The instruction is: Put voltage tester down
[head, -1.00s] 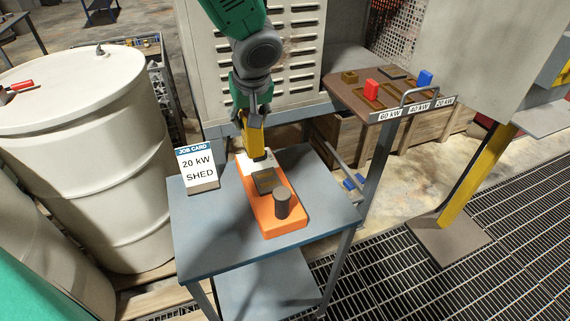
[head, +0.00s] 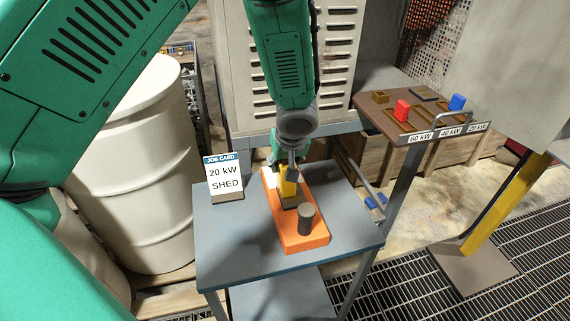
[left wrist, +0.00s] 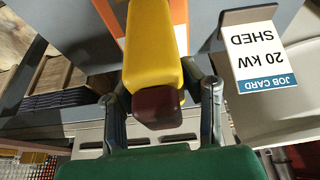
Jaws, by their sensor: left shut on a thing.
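The voltage tester (head: 290,188) is yellow with a dark end. My left gripper (head: 286,165) is shut on it, over the orange tray (head: 305,244) on the blue-grey table. I cannot tell whether the tester touches the tray. In the left wrist view the yellow tester (left wrist: 153,50) lies between the two dark fingers of my left gripper (left wrist: 162,100), its dark red end towards the palm. The orange tray also shows behind it (left wrist: 108,14). My right gripper is not in view.
A dark cylinder (head: 306,218) stands on the tray's near part. A job card (head: 225,179) reading "20 kW SHED" stands to its left on the table (head: 235,250). A brown shelf (head: 385,121) with red and blue blocks is at right. A white drum (head: 135,175) stands left.

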